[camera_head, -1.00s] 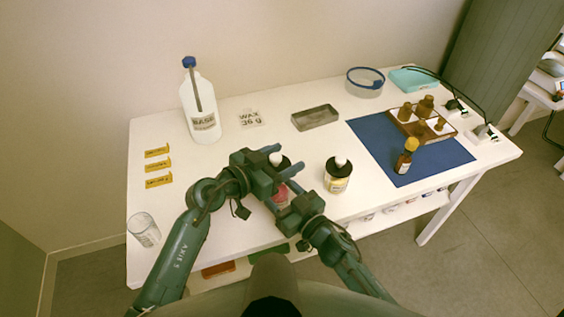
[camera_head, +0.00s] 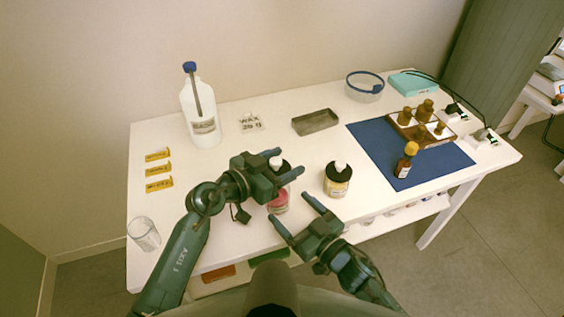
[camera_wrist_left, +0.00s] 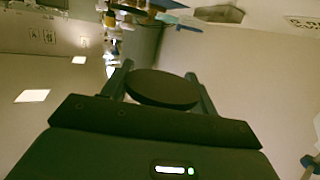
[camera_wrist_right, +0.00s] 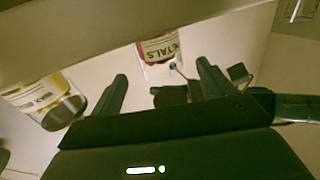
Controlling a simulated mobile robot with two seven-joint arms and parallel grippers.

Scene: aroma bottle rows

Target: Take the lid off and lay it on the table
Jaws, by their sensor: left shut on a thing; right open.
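A glass jar with pink contents (camera_head: 279,204) stands near the front of the table, partly hidden behind my left gripper. Its label, ending in "TALS", shows in the right wrist view (camera_wrist_right: 159,46). My left gripper (camera_head: 288,163) is shut on a round black lid (camera_wrist_left: 163,88) at the jar's upper end. I cannot tell for sure whether the lid still touches the jar. My right gripper (camera_head: 291,208) is open and empty, in front and to the right of the jar, its fingers pointing toward it.
A jar with yellow contents and a black lid (camera_head: 337,182) stands close on the right. A blue mat (camera_head: 440,160) lies right. The white table (camera_head: 190,235) has bare room at front left.

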